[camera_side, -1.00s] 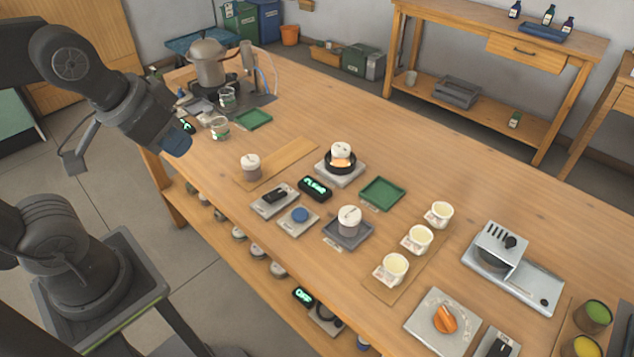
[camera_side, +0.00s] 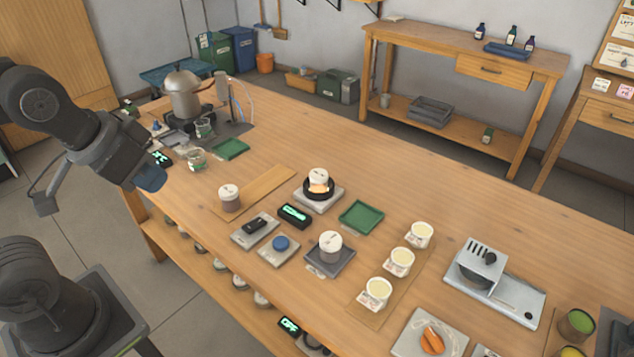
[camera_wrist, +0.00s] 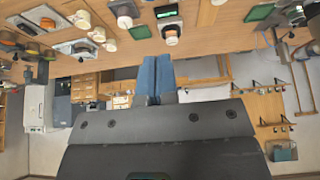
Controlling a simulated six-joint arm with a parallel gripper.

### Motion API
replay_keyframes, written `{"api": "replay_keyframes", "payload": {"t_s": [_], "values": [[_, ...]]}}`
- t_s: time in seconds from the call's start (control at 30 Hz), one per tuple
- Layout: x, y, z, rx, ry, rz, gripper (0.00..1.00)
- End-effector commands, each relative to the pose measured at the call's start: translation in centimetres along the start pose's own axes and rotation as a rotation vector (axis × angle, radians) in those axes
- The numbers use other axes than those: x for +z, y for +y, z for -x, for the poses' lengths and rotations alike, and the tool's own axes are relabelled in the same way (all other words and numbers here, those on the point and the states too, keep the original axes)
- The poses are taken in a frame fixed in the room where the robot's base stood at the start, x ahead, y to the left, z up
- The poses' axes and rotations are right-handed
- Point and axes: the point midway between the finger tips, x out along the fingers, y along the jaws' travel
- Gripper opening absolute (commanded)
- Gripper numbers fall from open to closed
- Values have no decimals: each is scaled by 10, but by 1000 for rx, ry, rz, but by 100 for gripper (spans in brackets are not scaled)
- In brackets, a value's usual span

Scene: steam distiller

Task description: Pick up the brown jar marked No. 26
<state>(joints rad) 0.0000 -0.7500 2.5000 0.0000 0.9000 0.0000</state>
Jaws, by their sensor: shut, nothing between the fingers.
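No marking "No. 26" is readable in any view. Three jars with pale lids stand on the table in the side view: a brownish-grey jar (camera_side: 229,200) on a wooden board, a jar (camera_side: 318,182) on a round black burner with an orange glow, and a jar (camera_side: 330,247) on a dark grey plate. I cannot tell which is the named one. More small jars (camera_side: 240,281) stand on the shelf below the table's near edge. My gripper (camera_side: 150,178) is at the left end, apart from the jars. Its blue fingers (camera_wrist: 155,75) are shut and empty.
A grey still (camera_side: 184,95) and glass beakers (camera_side: 196,160) stand near my gripper. Green trays (camera_side: 361,217), a blue button (camera_side: 281,243), several cream-filled cups (camera_side: 400,262) and a grey slicer-like device (camera_side: 487,270) occupy the table. Its far side is mostly clear.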

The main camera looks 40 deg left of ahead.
Motion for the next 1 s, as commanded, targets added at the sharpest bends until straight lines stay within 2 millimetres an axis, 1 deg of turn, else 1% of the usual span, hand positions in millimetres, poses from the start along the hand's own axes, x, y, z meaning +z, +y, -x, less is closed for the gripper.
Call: {"api": "replay_keyframes", "payload": {"t_s": [0.43, 0.47, 1.0], "values": [[0, 0, 0, 0, 0, 0, 0], [0, 0, 0, 0, 0, 0, 2], [0, 0, 0, 0, 0, 0, 54]]}}
